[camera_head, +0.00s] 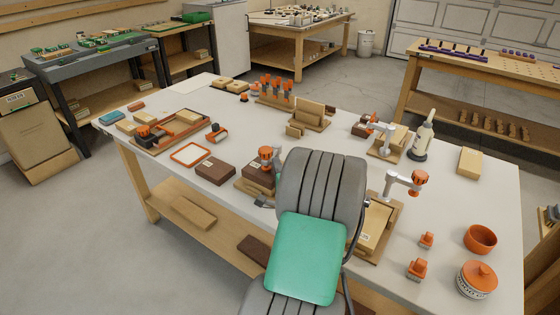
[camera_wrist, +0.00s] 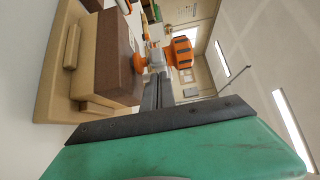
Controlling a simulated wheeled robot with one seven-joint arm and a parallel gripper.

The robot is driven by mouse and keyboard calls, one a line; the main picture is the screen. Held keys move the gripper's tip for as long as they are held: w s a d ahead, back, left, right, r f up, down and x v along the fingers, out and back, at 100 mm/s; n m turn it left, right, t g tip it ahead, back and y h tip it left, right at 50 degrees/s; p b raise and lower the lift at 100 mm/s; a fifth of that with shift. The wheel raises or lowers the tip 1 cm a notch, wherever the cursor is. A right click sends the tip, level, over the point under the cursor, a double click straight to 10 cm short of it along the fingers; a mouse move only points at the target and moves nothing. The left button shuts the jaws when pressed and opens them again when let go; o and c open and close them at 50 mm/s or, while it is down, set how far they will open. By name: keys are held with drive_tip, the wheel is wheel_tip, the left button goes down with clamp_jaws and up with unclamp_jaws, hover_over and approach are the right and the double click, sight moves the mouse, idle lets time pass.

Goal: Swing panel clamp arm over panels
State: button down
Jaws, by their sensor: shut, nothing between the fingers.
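My gripper (camera_head: 263,202) is shut and empty, at the near side of a fixture with a dark brown block (camera_head: 257,176) on a wooden base. An orange knob (camera_head: 268,154) on a grey clamp arm stands at that block. In the wrist view, the dark fingers (camera_wrist: 165,92) are close to the brown block (camera_wrist: 120,58), the grey arm (camera_wrist: 157,58) and the orange knob (camera_wrist: 181,52); contact is unclear. Another clamp arm (camera_head: 403,181), pale with an orange knob, points right beside a wooden fixture (camera_head: 372,232), partly hidden by my arm. Which fixture is the panel clamp is unclear.
A third clamp fixture (camera_head: 384,139) stands behind, beside a bottle (camera_head: 423,137). A flat brown box (camera_head: 215,170) and orange-framed tray (camera_head: 190,154) lie left.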

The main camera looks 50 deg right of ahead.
drive_tip(key=shift+w+a+p, duration=0.35)
drive_tip(key=shift+w+a, duration=0.1)
drive_tip(key=shift+w, duration=0.25)
drive_tip(key=shift+w+a+r, duration=0.1)
drive_tip(key=shift+w+a+r, duration=0.15)
drive_tip(key=shift+w+r, duration=0.05)
drive_tip(key=shift+w, duration=0.05)
drive_tip(key=shift+s, duration=0.15)
drive_tip(key=shift+s+d+f+b, duration=0.2)
drive_tip(key=shift+s+f+b, duration=0.05)
drive_tip(key=shift+b, duration=0.05)
drive_tip(key=s+b, duration=0.1)
drive_tip(key=s, duration=0.1)
drive_tip(key=s+a+b, duration=0.1)
drive_tip(key=s, duration=0.1)
drive_tip(key=shift+s, duration=0.4)
drive_tip(key=s+a, duration=0.2)
drive_tip(key=a, duration=0.6)
drive_tip(key=shift+s, duration=0.3)
drive_tip(key=shift+d, duration=0.1)
